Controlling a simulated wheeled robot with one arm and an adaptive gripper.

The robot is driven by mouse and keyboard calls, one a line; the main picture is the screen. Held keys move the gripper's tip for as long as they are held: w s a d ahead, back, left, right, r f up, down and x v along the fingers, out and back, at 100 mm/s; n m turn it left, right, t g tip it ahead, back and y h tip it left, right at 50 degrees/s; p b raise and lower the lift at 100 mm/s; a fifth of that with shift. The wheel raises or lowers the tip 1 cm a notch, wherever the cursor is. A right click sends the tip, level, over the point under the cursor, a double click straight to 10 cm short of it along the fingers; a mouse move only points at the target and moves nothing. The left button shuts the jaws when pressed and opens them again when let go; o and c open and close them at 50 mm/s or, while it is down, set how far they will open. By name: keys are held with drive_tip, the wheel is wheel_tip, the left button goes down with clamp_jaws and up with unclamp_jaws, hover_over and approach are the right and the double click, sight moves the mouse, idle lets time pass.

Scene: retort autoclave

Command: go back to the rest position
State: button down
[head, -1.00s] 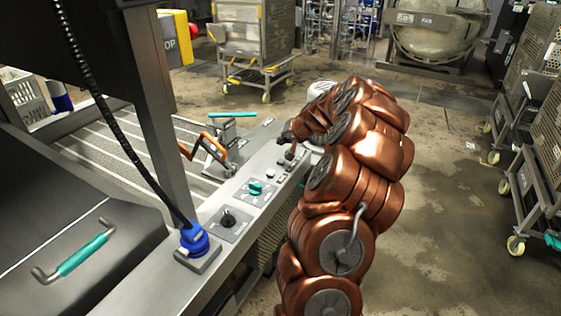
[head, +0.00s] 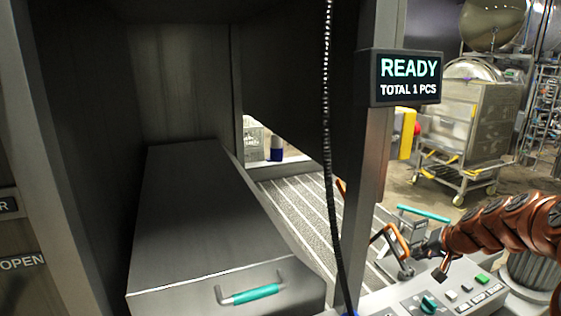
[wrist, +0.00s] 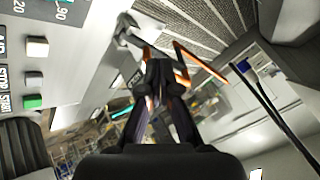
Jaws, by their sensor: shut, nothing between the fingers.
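My gripper (head: 437,260) is at the lower right of the head view, above the control panel's rail. It comes in from the right on my copper-coloured arm. In the wrist view my gripper (wrist: 156,92) points away with its dark fingers together and nothing between them. An orange-framed lever (head: 396,243) stands just left of the gripper in the head view. It also shows beyond the fingertips in the wrist view (wrist: 200,62); I cannot tell whether they touch.
A screen (head: 406,78) reads "READY TOTAL 1 PCS". A grey lid with a teal handle (head: 256,292) fills the left. A black cable (head: 329,150) hangs before the slatted conveyor (head: 290,205).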

drive_tip(key=s+a+r+n+g, duration=0.1)
drive_tip(key=s+a, duration=0.3)
drive_tip(key=a, duration=0.3)
drive_tip(key=s+a+r+n+g+y+p, duration=0.1)
drive_tip(key=s+a+n+g, duration=0.1)
drive_tip(key=s+a, duration=0.3)
drive_tip(key=s+a+r+n+g, duration=0.1)
drive_tip(key=s+a, duration=0.4)
drive_tip(key=a, duration=0.5)
drive_tip(key=shift+s+a+r+n+g, duration=0.1)
drive_tip(key=shift+s+a+n+g, duration=0.15)
drive_tip(key=shift+n+g, duration=0.2)
drive_tip(key=s+a+n+g+h+p, duration=0.1)
drive_tip(key=s+g, duration=0.1)
drive_tip(key=s, duration=1)
drive_tip(key=s+a+f+n+g+h, duration=0.1)
drive_tip(key=s+a+g+h, duration=0.1)
drive_tip(key=s, duration=1.1)
drive_tip(key=shift+f+g+p, duration=0.2)
drive_tip(key=shift+g+p, duration=0.15)
